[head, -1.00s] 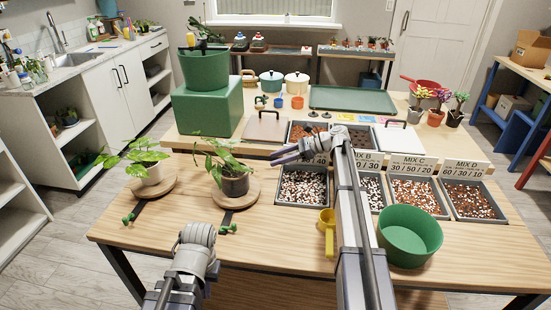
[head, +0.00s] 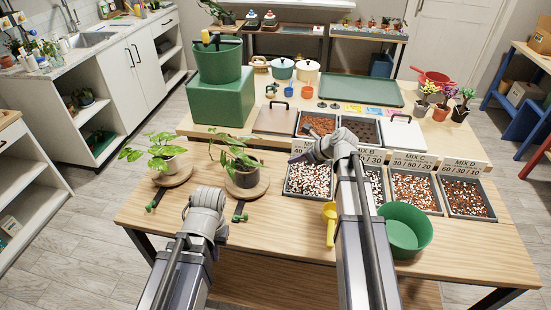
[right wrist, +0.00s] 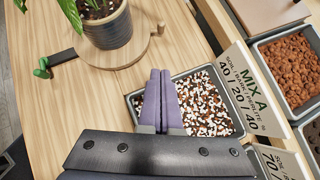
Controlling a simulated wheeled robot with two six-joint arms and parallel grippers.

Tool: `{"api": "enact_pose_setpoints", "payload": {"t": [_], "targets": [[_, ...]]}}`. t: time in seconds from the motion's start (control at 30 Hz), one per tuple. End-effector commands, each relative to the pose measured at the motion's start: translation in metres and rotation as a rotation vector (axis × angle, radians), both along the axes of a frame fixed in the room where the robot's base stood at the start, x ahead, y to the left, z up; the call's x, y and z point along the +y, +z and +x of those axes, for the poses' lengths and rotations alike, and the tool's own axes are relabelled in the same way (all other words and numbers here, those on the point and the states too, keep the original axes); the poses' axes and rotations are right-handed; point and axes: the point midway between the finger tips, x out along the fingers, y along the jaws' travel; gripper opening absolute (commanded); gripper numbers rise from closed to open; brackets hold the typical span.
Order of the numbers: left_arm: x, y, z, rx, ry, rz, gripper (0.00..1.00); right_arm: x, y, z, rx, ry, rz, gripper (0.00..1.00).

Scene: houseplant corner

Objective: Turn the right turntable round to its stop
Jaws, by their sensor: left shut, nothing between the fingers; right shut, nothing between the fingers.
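The right turntable (head: 262,186) is a round wooden disc carrying a leafy plant in a dark pot (head: 242,175). A dark bar ending in a green knob (head: 240,217) sticks out at its front. In the right wrist view the disc (right wrist: 115,58), its upright wooden peg (right wrist: 160,28) and the green knob (right wrist: 40,72) show at upper left. My right gripper (right wrist: 160,72) is shut and empty, above the Mix A tray and apart from the disc. My left gripper (head: 190,206) is low in front of the turntables, its fingers mostly hidden by its wrist.
The left turntable (head: 178,181) with a white-potted plant stands close beside. The Mix A tray (head: 288,190) lies just right of the right turntable. A yellow scoop (head: 330,225) and green bowl (head: 404,230) are further right. The table front between the knobs and edge is clear.

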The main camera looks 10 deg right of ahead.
Motion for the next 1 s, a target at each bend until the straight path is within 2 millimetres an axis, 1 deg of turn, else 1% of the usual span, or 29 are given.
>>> {"api": "enact_pose_setpoints", "payload": {"t": [0.17, 0.4, 0.57, 0.6, 0.63, 0.67, 0.8, 1.0], "targets": [[0.0, -0.022, 0.0, 0.0, 0.0, 0.0, 0.0, 0.01, -0.022, 0.013, 0.0, 0.005, 0.001, 0.0], [0.0, -0.056, 0.0, 0.0, -0.001, 0.0, 0.0, 0.031, -0.056, 0.039, 0.0, 0.004, 0.002, 0.0], [0.0, -0.075, 0.0, 0.0, -0.001, 0.0, 0.0, 0.044, -0.075, 0.054, 0.0, 0.004, 0.001, 0.0], [0.0, -0.076, 0.0, 0.0, -0.001, 0.0, 0.0, 0.047, -0.076, 0.059, 0.0, 0.005, 0.001, 0.0], [0.0, -0.071, 0.0, 0.0, -0.001, 0.0, 0.0, 0.051, -0.071, 0.063, 0.0, 0.005, 0.001, 0.0], [0.0, -0.07, 0.0, 0.0, -0.001, 0.0, 0.0, 0.054, -0.07, 0.066, -0.001, 0.006, 0.001, 0.0], [0.0, -0.07, 0.0, 0.0, -0.001, 0.0, 0.0, 0.064, -0.07, 0.078, 0.0, 0.004, 0.002, 0.0], [0.0, -0.07, 0.0, 0.0, -0.001, 0.0, 0.0, 0.069, -0.07, 0.084, -0.002, 0.003, 0.001, 0.0]]}}
